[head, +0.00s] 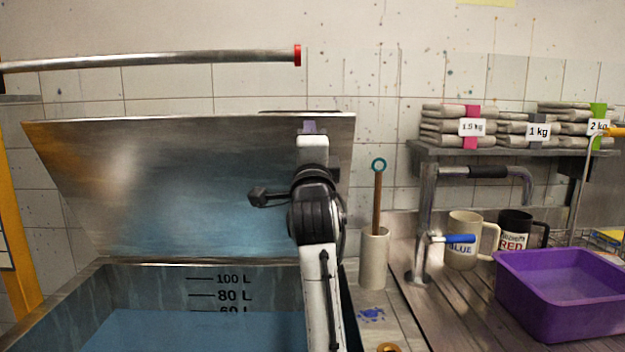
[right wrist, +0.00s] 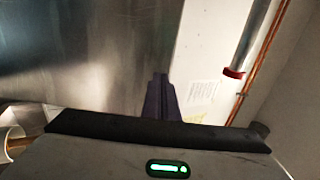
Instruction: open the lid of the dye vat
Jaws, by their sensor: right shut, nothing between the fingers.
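The dye vat (head: 95,275) is at the lower left of the head view, with blue liquid inside and litre marks on its inner wall. Its metal lid (head: 180,190) stands raised at the back, leaning away from me. My right gripper (head: 309,127) is shut and empty, in front of the lid's inner face near its upper right edge. I cannot tell whether the fingertips touch the lid. In the right wrist view the dark fingers (right wrist: 160,97) point toward the shiny lid (right wrist: 80,50). My left gripper is out of view.
A metal rail with a red end (head: 200,58) runs above the lid. Right of the vat stand a beige cylinder (head: 373,260) with a stick, a tap (head: 455,239), two mugs and a purple tub (head: 565,295). A shelf (head: 510,152) holds folded cloth.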

